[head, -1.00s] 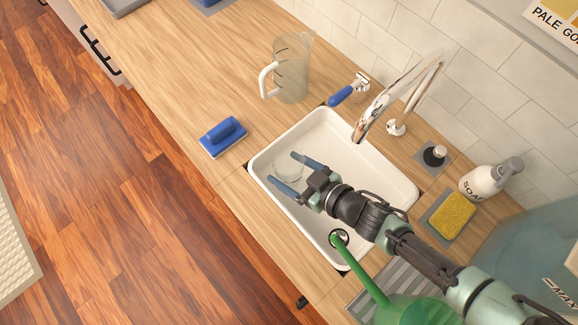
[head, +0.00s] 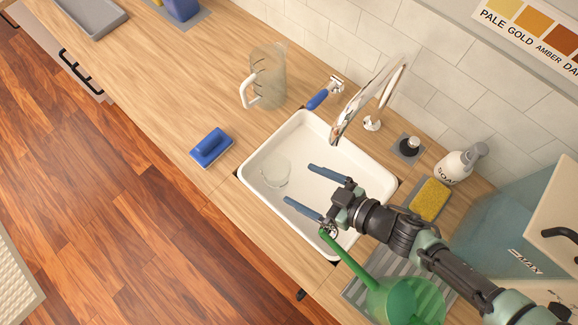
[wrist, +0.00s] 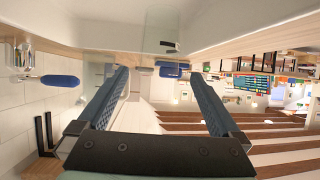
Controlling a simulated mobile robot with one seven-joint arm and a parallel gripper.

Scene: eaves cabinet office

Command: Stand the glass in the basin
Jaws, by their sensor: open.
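The clear glass (head: 276,172) is in the white basin (head: 262,207), towards its left part, and appears to stand upright on the basin floor. It is faint against the white. My gripper (head: 298,183) is open over the basin, its two blue fingers spread and pointing towards the glass. The fingertips are just right of the glass, with nothing between them.
A chrome tap (head: 365,95) arches over the basin's back edge. A green watering can (head: 402,302) stands at the front right, its spout reaching the basin. A measuring jug (head: 268,78), blue scrubber (head: 211,147), soap bottle (head: 455,167) and yellow sponge (head: 430,199) stand around.

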